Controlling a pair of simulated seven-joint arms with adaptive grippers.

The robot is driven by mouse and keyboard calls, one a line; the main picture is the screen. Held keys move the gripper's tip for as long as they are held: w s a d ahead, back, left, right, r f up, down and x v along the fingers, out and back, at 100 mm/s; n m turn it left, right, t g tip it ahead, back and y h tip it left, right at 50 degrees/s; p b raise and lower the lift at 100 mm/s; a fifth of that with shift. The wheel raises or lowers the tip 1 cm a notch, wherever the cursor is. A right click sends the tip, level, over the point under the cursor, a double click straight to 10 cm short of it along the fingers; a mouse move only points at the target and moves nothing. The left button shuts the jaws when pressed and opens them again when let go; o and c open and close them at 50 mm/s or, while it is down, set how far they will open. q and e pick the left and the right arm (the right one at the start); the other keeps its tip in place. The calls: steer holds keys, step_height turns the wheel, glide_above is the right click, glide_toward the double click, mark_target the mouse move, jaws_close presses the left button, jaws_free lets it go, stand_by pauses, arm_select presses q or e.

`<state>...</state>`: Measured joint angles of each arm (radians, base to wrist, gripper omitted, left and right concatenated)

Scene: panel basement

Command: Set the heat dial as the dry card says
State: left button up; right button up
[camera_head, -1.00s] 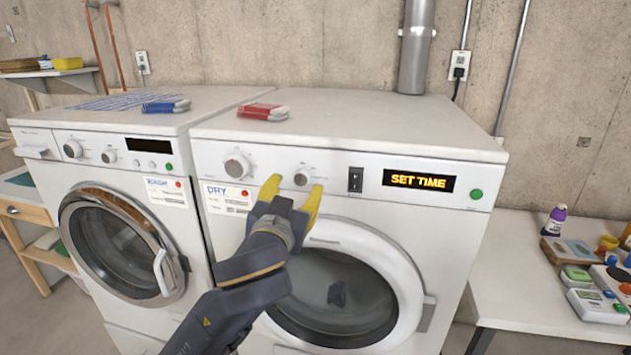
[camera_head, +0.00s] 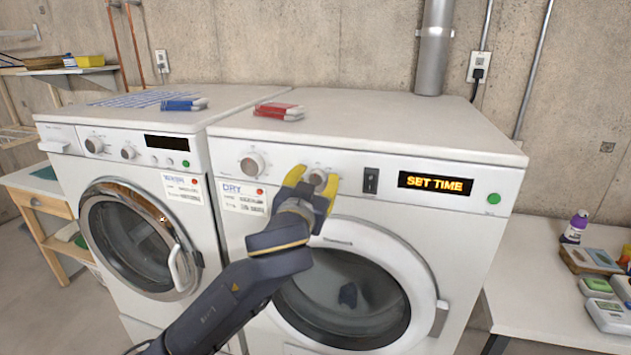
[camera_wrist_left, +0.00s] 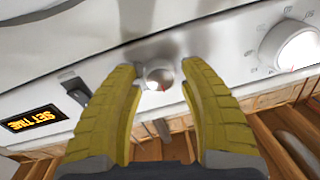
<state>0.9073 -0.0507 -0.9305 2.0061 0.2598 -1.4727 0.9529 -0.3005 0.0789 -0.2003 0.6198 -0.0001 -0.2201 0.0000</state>
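The dryer's panel has a larger dial (camera_head: 253,166) on the left and a smaller dial (camera_head: 317,179) to its right; their labels are too small to read. The DRY card (camera_head: 243,197) is below the larger dial, its small lines unreadable. My left gripper (camera_head: 313,177) is open at the smaller dial, one yellow finger on each side. In the left wrist view the smaller dial (camera_wrist_left: 158,74) sits between the fingertips, with narrow gaps visible. The larger dial (camera_wrist_left: 297,48) is at that view's right edge. My right gripper is not in view.
Right of the smaller dial are a black rocker switch (camera_head: 371,181), a display (camera_head: 435,183) reading SET TIME and a green button (camera_head: 493,198). The round dryer door (camera_head: 345,290) is shut below. A washer (camera_head: 120,190) stands left.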

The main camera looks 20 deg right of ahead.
arm_select(q)
jaws_close()
steer(key=m, duration=0.4)
steer(key=shift+m, duration=0.3)
steer(key=m, duration=0.4)
steer(key=shift+m+h, duration=0.3)
steer(key=shift+m, duration=0.1)
steer(key=m, duration=0.4)
steer(key=shift+m, duration=0.4)
steer(key=shift+f+m+h, duration=0.1)
steer(key=shift+m+h, duration=0.2)
steer(key=shift+m, duration=1.8)
